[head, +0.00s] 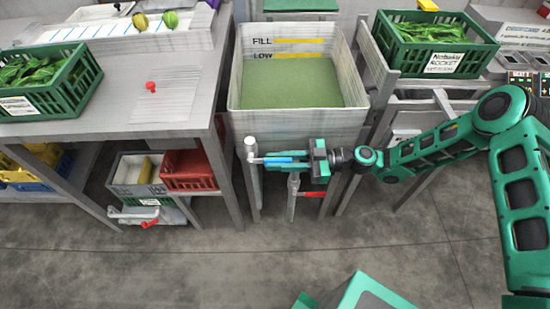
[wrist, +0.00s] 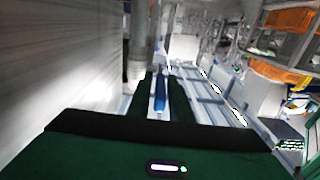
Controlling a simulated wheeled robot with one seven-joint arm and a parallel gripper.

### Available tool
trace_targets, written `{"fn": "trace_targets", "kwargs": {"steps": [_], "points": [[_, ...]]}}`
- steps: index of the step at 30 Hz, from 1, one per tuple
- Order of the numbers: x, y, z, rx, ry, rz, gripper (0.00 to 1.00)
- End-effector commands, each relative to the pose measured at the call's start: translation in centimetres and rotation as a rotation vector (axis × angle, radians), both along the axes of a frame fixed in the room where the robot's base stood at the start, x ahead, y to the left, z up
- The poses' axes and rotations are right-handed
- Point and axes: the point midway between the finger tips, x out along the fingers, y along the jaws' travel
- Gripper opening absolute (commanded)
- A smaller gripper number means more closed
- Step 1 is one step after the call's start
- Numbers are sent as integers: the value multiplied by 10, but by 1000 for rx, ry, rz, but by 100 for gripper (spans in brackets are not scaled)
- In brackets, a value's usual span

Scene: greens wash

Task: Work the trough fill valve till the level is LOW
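The trough (head: 348,118) is a pale square tub with greenish water (head: 290,85) in it. On its back wall are a yellow FILL band (head: 298,41) and a LOW band (head: 300,57); the water's far edge lies at about the LOW band. In front of the trough stands a white pipe with the fill valve (head: 251,150), its blue lever (head: 280,160) pointing right. My gripper (head: 283,164) reaches in from the right, its fingers along the lever. In the wrist view the blue lever (wrist: 160,96) lies snugly between both dark fingers; the fingertips look closed on it.
A second valve with a red handle (head: 312,194) hangs just below my gripper. Green crates of leaves stand left (head: 50,82) and right (head: 436,42). A red bin (head: 188,170) sits under the left table. The floor in front is open.

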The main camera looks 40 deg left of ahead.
Motion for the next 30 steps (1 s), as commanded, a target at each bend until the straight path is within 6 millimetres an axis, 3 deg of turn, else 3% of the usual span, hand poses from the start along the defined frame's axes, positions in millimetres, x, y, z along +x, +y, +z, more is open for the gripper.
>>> {"fn": "trace_targets", "kwargs": {"steps": [18, 30], "points": [[58, -76, -2, 1, 0, -2, 19], [64, -84, -2, 1, 1, -1, 19]]}}
